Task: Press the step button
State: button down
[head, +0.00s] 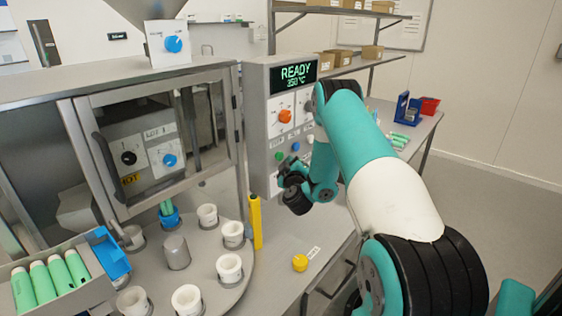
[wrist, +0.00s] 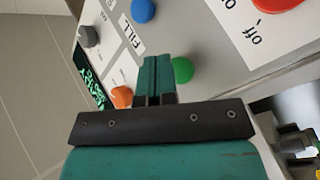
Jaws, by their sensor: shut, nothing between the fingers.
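My gripper (wrist: 157,72) is shut and empty, its teal fingers together and pointing at the control panel. In the head view the gripper (head: 288,165) is low in front of the panel, partly hidden by my own wrist. A green button (wrist: 182,70) is just beside the fingertips in the wrist view; contact cannot be told. The green button (head: 279,156) also shows in the head view. A blue button (wrist: 143,10) is farther off. No step label can be read. A yellow button (head: 300,262) with a small unreadable label is on the table.
The grey panel (head: 256,130) has a READY display (head: 294,74) and an orange knob (head: 285,116). A turntable with white cups (head: 229,268) and a yellow post (head: 255,222) stand to the left. A box of green tubes (head: 50,280) is at lower left.

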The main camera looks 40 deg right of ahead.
dwell(0.3)
jog(key=s+b, duration=0.5)
jog(key=b, duration=0.5)
jog(key=shift+d, duration=0.2)
dwell(0.7)
